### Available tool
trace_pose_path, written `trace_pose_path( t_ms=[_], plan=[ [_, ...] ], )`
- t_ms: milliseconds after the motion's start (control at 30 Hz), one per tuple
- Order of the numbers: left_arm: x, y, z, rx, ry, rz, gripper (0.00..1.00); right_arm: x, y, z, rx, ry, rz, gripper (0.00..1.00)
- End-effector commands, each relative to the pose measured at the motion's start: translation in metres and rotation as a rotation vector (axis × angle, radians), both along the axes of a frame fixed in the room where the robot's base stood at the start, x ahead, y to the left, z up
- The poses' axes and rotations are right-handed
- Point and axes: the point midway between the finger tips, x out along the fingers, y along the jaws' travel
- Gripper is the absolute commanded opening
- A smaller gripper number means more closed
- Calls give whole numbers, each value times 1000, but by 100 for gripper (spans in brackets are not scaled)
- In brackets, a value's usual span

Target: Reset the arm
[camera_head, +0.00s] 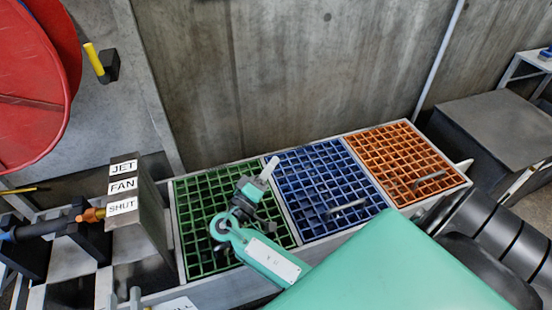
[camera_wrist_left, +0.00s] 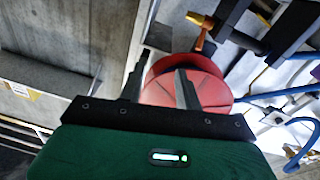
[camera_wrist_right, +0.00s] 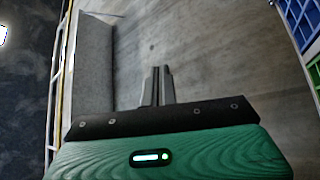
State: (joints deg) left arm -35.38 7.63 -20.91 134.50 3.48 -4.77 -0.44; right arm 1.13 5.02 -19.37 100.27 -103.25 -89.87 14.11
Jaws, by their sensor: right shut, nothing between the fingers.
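In the left wrist view my left gripper (camera_wrist_left: 164,62) has its two fingers apart with nothing between them. A red disc (camera_wrist_left: 210,92) shows behind the fingers. In the right wrist view my right gripper (camera_wrist_right: 161,67) has its fingers together and empty, with grey concrete beyond. In the head view a green arm link of mine with a white label reaches over the green grate (camera_head: 190,222). Its small dark and pale end is above that grate; I cannot tell which arm it is. A large green part of mine hides the lower right.
The blue grate (camera_head: 300,165) and orange grate (camera_head: 400,150) lie beside the green one, with handles. A post labelled JET FAN SHUT (camera_head: 145,215) and an orange valve handle (camera_head: 92,214) stand left. A red reel (camera_head: 30,90) is upper left, the concrete wall (camera_head: 270,70) behind.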

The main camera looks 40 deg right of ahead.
Motion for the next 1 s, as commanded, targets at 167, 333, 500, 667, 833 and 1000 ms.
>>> trace_pose_path(
  t_ms=[167,333,500,667,833,1000],
  plan=[
    [0,-1,-3,5,15,-3,34,-11,37,-13,4,2,0,0],
    [-1,-1,-4,6,22,-4,34,-20,65,-23,2,2,0,0],
    [-3,-1,-6,6,27,-5,34,-25,80,-28,1,1,-1,0],
    [-3,-1,-8,6,31,-4,34,-26,84,-29,0,-1,-1,0],
    [-2,0,-8,13,42,-3,34,-26,84,-27,0,-1,-1,0],
    [2,6,-17,75,157,-2,34,-26,83,-12,0,-1,-1,0]
  ],
)
